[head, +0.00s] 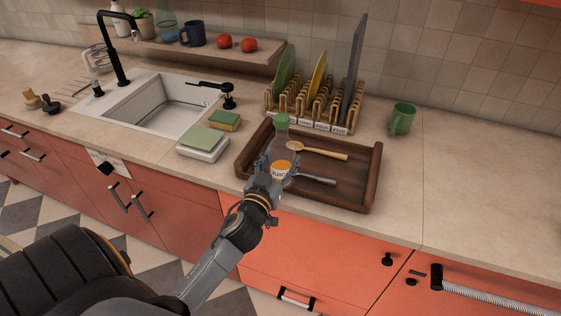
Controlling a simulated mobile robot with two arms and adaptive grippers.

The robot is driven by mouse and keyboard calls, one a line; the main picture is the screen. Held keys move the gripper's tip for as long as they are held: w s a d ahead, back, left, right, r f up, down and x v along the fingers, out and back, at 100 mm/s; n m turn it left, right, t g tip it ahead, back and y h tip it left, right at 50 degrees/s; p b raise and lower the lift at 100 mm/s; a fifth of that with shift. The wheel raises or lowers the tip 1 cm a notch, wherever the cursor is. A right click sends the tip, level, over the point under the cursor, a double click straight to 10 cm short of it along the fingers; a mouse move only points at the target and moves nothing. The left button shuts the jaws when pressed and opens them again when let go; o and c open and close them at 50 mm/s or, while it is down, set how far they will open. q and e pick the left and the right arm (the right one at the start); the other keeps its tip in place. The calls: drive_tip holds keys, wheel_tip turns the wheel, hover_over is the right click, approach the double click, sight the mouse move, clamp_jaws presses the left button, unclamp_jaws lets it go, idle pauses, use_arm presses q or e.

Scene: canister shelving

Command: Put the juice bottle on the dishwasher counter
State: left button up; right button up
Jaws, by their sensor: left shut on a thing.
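The juice bottle (281,142) is clear with a green cap and an orange label reading "JUICE". It stands upright at the left part of the brown wooden tray (367,180) on the counter. My left gripper (277,180) is shut on the lower part of the bottle, coming from the front edge of the counter. The gripper hides the bottle's base, so I cannot tell whether it touches the tray. The counter (480,190) runs on to the right, above a red front with a black knob and a grey hose. My right gripper is not in view.
A wooden spoon (325,152) and a dark-handled utensil (315,179) lie in the tray. Behind it stands a wooden plate rack (310,118). A green mug (402,119) is to the right, sponges (205,139) and a sink (160,105) to the left. The right counter is clear.

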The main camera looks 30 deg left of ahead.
use_arm(q)
drive_tip(key=shift+f, duration=0.3)
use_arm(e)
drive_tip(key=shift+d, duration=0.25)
use_arm(q)
drive_tip(key=shift+f, duration=0.15)
drive_tip(key=o, duration=1.3)
drive_tip(key=shift+s+d, duration=0.15)
drive_tip(key=shift+s, duration=0.15)
drive_tip(key=b+v, duration=0.3)
drive_tip(key=v, duration=0.8)
drive_tip(key=shift+s+r+b, duration=0.2)
drive_tip(key=shift+s+b, duration=0.05)
drive_tip(key=shift+b, duration=0.1)
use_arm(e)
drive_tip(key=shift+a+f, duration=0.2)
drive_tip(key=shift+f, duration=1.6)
